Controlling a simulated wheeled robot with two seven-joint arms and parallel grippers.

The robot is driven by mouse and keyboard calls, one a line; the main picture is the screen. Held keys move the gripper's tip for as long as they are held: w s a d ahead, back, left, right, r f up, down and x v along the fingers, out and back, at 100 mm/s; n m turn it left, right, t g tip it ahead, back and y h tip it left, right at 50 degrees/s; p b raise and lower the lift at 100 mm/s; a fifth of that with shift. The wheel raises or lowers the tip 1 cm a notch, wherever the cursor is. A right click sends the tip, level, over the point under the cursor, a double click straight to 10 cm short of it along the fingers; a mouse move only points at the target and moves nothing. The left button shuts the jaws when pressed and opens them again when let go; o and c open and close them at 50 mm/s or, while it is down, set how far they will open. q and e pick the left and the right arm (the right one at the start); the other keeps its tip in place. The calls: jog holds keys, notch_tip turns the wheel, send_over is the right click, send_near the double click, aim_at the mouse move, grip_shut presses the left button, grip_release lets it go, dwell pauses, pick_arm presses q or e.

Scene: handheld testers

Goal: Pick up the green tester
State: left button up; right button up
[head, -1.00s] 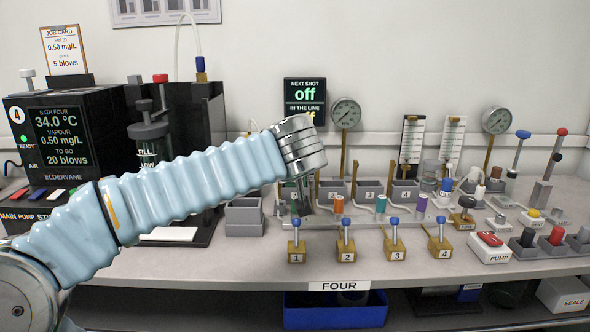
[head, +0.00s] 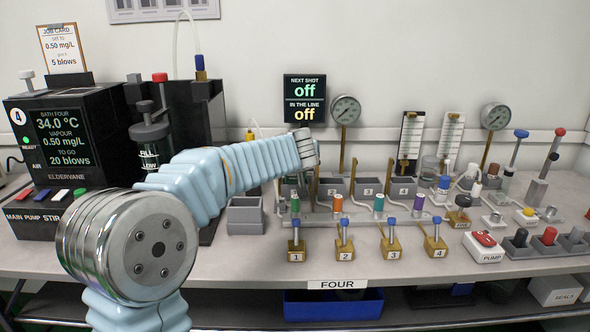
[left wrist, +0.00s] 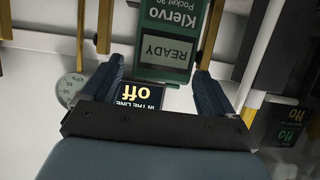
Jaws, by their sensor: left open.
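The green tester (left wrist: 146,45) shows upside down in the left wrist view, with a pale screen reading READY. It is partly cut off by the frame edge. My left gripper (left wrist: 160,68) is open, with one dark finger on each side of the tester's near end. I see gaps between the fingers and the tester, and cannot tell how far in depth they are from it. In the head view I cannot make out the tester or the left fingers; my left arm reaches over the bench toward the numbered bins. My right gripper is not in view.
Grey bins (head: 332,186) stand behind a rail with coloured knobs and brass valves (head: 345,247). A display (head: 305,98) and a gauge (head: 345,110) stand behind my arm's end. Brass posts (left wrist: 210,32) rise close to the tester. A black machine (head: 60,150) is at left.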

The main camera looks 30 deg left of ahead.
pick_arm(q)
jog(key=c, duration=1.4)
jog(key=shift+c, duration=0.2)
